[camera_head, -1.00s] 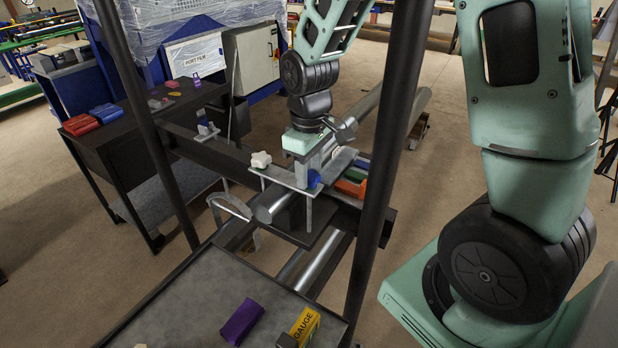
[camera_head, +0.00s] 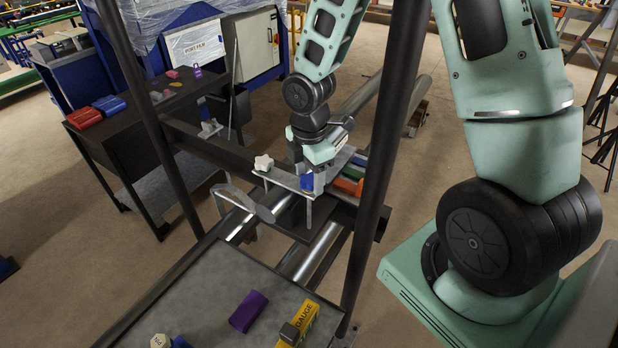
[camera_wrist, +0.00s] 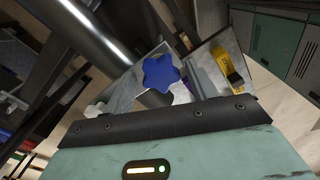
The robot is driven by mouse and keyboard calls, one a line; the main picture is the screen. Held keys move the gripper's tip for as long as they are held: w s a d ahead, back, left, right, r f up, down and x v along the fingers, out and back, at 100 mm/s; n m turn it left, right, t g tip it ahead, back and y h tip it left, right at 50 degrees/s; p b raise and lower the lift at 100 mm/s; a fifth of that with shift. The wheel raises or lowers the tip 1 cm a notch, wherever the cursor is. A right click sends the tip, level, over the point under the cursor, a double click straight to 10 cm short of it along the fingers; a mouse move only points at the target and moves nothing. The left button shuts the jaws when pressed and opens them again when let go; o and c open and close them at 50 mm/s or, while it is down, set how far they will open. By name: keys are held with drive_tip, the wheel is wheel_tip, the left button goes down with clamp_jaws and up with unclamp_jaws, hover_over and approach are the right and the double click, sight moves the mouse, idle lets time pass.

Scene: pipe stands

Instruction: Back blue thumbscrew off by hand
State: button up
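The blue thumbscrew (camera_head: 307,181) is a lobed knob at the front of a grey clamp plate on the pipe stand. In the wrist view, the blue thumbscrew (camera_wrist: 161,74) shows whole, just beyond the dark front edge of my gripper's body. My gripper (camera_head: 316,180) is close beside the knob, to its right in the head view, with its pale green body tilted above the plate. A white knob (camera_head: 263,163) stands on the plate's left end.
A dark upright post (camera_head: 378,150) stands just right of the clamp, another at left. A grey tray (camera_head: 215,290) in front holds a purple block (camera_head: 248,311) and a yellow gauge box (camera_head: 303,320).

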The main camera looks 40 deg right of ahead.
sight(309, 177)
wheel_tip(309, 177, up, 6)
drive_tip(key=p, duration=0.6)
drive_tip(key=shift+r, duration=0.15)
wheel_tip(309, 177, up, 17)
drive_tip(key=b, duration=0.2)
drive_tip(key=s+a+f+m+b, duration=0.4)
drive_tip(key=s+a+f+b, duration=0.4)
drive_tip(key=f, duration=0.3)
drive_tip(key=s+a+f+m+b, duration=0.5)
drive_tip(key=s+a+f+b, duration=0.4)
drive_tip(key=s+a+f, duration=0.1)
drive_tip(key=shift+s+f+m+y, duration=0.3)
drive_tip(key=shift+s+f, duration=0.2)
drive_tip(key=shift+f, duration=0.3)
